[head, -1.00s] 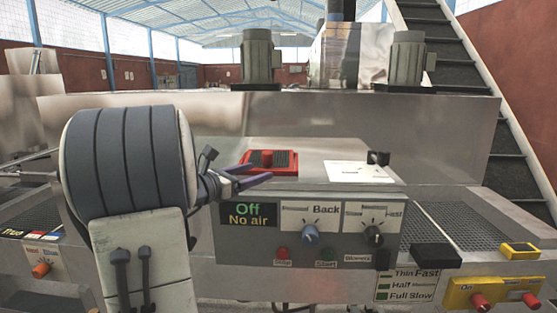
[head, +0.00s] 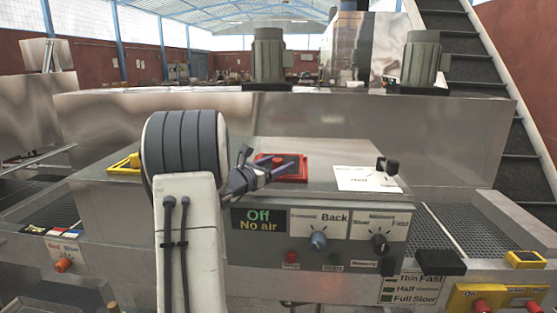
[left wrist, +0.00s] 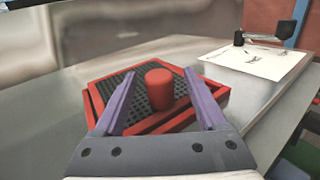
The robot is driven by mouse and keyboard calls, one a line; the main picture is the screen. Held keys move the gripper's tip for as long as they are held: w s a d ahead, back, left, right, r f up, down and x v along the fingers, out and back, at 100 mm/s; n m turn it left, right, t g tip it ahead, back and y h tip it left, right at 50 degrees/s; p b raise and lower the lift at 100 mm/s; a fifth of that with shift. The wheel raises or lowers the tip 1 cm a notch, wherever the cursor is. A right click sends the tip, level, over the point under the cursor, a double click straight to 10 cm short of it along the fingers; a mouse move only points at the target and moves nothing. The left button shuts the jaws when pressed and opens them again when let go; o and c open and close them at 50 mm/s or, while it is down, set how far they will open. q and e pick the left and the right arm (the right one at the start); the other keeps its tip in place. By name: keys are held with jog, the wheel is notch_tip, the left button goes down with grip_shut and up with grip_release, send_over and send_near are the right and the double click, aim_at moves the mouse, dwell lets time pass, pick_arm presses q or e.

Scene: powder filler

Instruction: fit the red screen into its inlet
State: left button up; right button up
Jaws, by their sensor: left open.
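The red screen (head: 290,172) is a red frame with dark mesh and an upright red knob (left wrist: 159,88). It lies on the steel machine top, behind the "Off No air" display. In the left wrist view a second red edge (left wrist: 222,100) shows at its right, apparently the inlet rim; the screen looks skewed to it, and I cannot tell whether it is seated. My left gripper (head: 268,166) is open, its purple fingers reaching over the screen from the left. In the left wrist view the fingers (left wrist: 159,76) stand either side of the knob. The right gripper is not visible.
A white paper (head: 367,179) lies right of the screen, with a small dark lever (head: 387,167) beside it. A yellow frame (head: 124,165) sits at the left. Knobs and buttons line the front panel. A steel wall (head: 300,120) rises behind.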

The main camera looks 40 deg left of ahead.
pick_arm(q)
grip_shut()
dwell(0.3)
